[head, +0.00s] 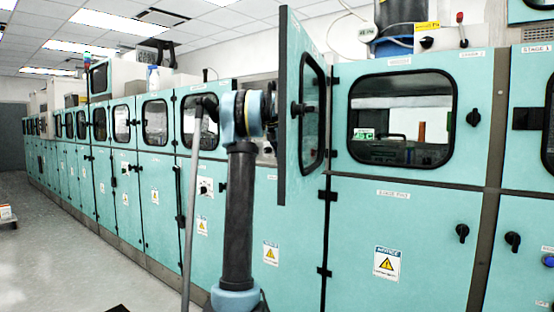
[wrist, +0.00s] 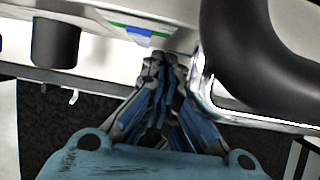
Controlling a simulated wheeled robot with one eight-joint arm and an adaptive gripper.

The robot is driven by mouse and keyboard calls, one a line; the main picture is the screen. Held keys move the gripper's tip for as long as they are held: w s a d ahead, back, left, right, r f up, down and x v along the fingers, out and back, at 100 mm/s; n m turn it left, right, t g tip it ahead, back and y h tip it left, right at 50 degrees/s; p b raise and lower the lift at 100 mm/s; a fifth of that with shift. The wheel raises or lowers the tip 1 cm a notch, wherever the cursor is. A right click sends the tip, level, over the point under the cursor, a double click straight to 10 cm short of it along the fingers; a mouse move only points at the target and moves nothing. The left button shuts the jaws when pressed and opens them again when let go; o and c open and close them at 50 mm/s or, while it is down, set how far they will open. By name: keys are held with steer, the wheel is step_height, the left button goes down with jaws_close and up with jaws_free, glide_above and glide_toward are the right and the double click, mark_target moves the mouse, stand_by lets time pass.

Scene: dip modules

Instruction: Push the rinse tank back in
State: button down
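In the wrist view, my gripper (wrist: 165,60) has its blue-and-grey fingers drawn together at the tips, with nothing visible between them. The tips are close to a pale grey surface carrying a green and blue label (wrist: 146,36). This surface may be part of the rinse tank, but I cannot tell for certain. I cannot tell whether the tips touch it. In the head view, my arm reaches into the opening behind the open cabinet door (head: 313,115). The gripper and the inside of that cabinet are hidden there.
In the wrist view, a thick black hose or pipe (wrist: 265,60) curves close on the right, and a dark cylinder (wrist: 57,42) is at the left. A bright metal rim (wrist: 245,117) runs below the hose.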

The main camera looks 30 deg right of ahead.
steer(key=shift+w+d+r, duration=0.1)
steer(key=shift+w+d, duration=0.05)
steer(key=shift+d, duration=0.2)
steer(key=shift+a, duration=0.35)
steer(key=s+a+r, duration=0.3)
steer(key=a+r, duration=0.4)
steer(key=r, duration=0.2)
steer(key=shift+s, duration=0.35)
steer(key=s+a+f+m+y, duration=0.1)
steer(key=s+a+f+m, duration=0.5)
steer(key=s+a+f, duration=0.45)
steer(key=s+a+f+m+y, duration=0.1)
steer(key=s+a+f+m, duration=0.6)
steer(key=a, duration=0.7)
steer(key=s+a+f+m+y, duration=0.1)
steer(key=s+a+f+m, duration=0.4)
steer(key=s+f, duration=0.7)
steer(key=s+a+f+m, duration=0.5)
steer(key=s+a+f, duration=0.3)
steer(key=s+f, duration=0.4)
step_height(320, 180, down, 4)
steer(key=shift+y, duration=0.4)
